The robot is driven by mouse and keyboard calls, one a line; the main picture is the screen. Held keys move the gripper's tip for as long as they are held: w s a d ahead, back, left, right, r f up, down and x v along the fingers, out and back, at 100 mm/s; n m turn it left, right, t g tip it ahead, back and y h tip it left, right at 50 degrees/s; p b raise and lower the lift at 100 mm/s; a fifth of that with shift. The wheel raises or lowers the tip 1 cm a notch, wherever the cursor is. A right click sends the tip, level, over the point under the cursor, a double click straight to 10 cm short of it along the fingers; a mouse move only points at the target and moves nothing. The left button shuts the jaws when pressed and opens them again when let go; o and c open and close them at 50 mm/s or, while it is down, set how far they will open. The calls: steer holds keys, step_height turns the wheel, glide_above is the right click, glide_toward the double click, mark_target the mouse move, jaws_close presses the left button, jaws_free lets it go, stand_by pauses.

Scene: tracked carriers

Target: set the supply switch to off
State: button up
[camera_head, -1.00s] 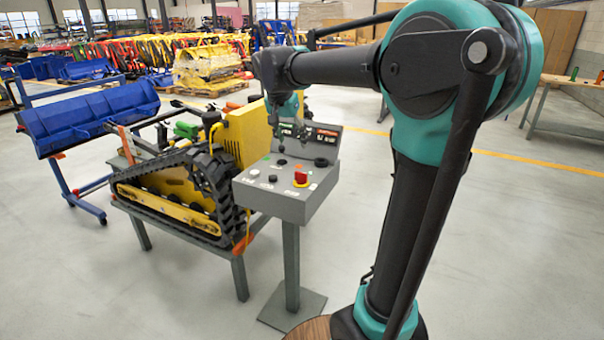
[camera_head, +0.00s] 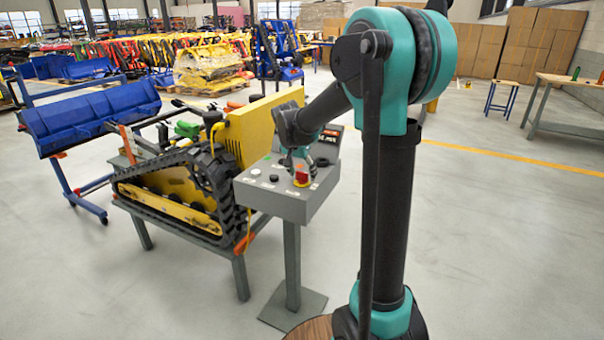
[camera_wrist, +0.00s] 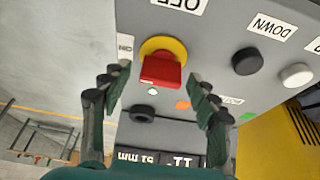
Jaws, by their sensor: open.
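The supply switch (camera_wrist: 161,68) is a red handle on a yellow round base, on the grey panel. In the wrist view its OFF label (camera_wrist: 180,4) is at the top edge and an ON label (camera_wrist: 125,46) is to its left. I cannot tell which label the handle points to. My gripper (camera_wrist: 155,80) is open, with one finger on each side of the red handle in the picture; no contact is visible. In the head view the red switch (camera_head: 301,178) is on the panel's near right part, and my gripper (camera_head: 298,163) is just above and behind it, partly hidden.
The control box (camera_head: 268,200) stands on a post beside a yellow tracked carrier (camera_head: 180,190). A black button (camera_wrist: 247,61), a white button (camera_wrist: 296,75) and a black knob (camera_wrist: 143,113) are near the switch.

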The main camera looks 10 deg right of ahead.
steer(key=shift+f, duration=0.2)
steer(key=shift+c, duration=0.2)
steer(key=c, duration=1.1)
